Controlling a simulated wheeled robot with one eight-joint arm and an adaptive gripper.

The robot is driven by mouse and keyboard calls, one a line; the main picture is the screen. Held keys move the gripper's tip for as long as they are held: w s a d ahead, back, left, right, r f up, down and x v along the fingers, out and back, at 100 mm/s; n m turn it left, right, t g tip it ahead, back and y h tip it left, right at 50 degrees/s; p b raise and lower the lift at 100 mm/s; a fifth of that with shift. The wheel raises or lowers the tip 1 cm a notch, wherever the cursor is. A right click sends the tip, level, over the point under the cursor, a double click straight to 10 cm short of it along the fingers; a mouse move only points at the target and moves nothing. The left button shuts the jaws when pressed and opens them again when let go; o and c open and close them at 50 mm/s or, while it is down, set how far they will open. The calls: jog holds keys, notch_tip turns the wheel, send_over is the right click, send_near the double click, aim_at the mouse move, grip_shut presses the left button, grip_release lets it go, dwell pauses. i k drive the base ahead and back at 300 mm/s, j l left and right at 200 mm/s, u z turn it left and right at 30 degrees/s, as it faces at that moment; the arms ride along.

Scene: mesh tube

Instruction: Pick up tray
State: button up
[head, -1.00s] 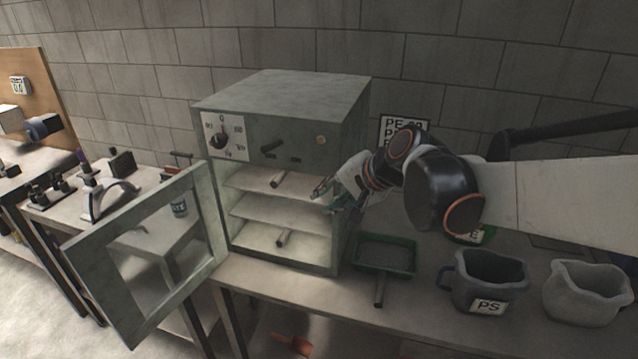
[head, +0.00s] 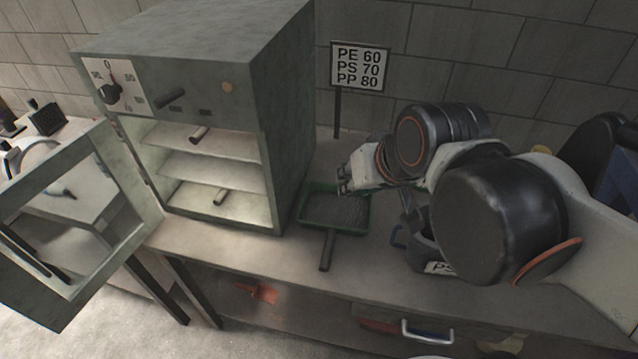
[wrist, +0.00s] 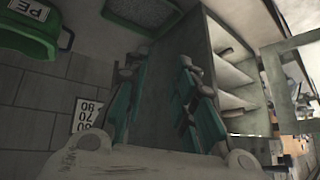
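The tray (head: 328,250) has a green rim, dark grains inside and a dark handle toward the front edge of the bench. It lies flat, just right of the oven. It also shows at the top of the wrist view (wrist: 129,27), partly cut off.
The grey oven (head: 285,130) stands left of the tray, its door (head: 85,210) open to the left. A sign (head: 360,68) stands behind. My arm partly hides the PS jug (head: 425,255). A green PE jug (wrist: 28,35) shows in the wrist view.

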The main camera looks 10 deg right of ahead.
aim_at(320, 207)
jog(key=k+j+z, duration=0.1)
jog(key=k+j, duration=0.25)
jog(key=k+j+z, duration=0.15)
jog(key=k+j, duration=0.15)
jog(key=k, duration=0.3)
jog(key=k+j+z, duration=0.1)
jog(key=k+j, duration=0.15)
jog(key=k, duration=0.2)
